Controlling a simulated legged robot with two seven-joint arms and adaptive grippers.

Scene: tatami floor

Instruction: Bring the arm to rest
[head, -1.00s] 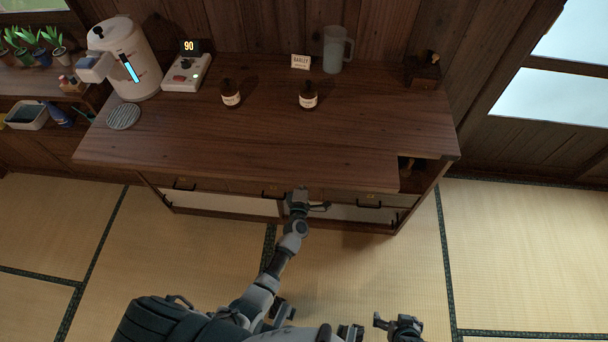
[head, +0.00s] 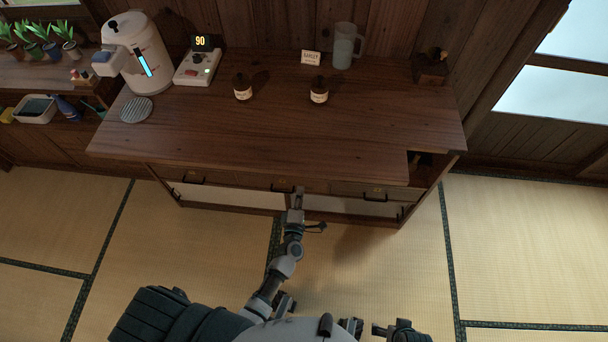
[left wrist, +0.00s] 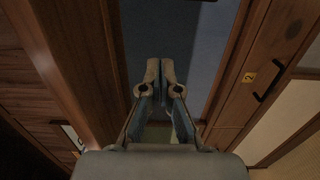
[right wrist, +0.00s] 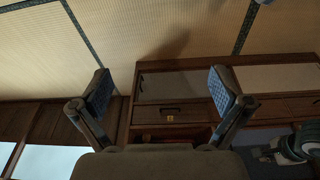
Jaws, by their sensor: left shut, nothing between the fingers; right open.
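My left gripper (head: 297,194) is in front of the middle drawer front of the wooden cabinet (head: 290,130), with its arm still stretched forward. In the left wrist view its two fingertips (left wrist: 160,66) are together with nothing between them, over a dark blue-grey surface framed by wood. Whether they touch the cabinet cannot be told. My right gripper (head: 392,329) is low at the bottom edge of the head view, over the floor and away from the cabinet. In the right wrist view its fingers (right wrist: 162,88) are wide apart and empty.
The tatami floor (head: 510,250) at right is clear.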

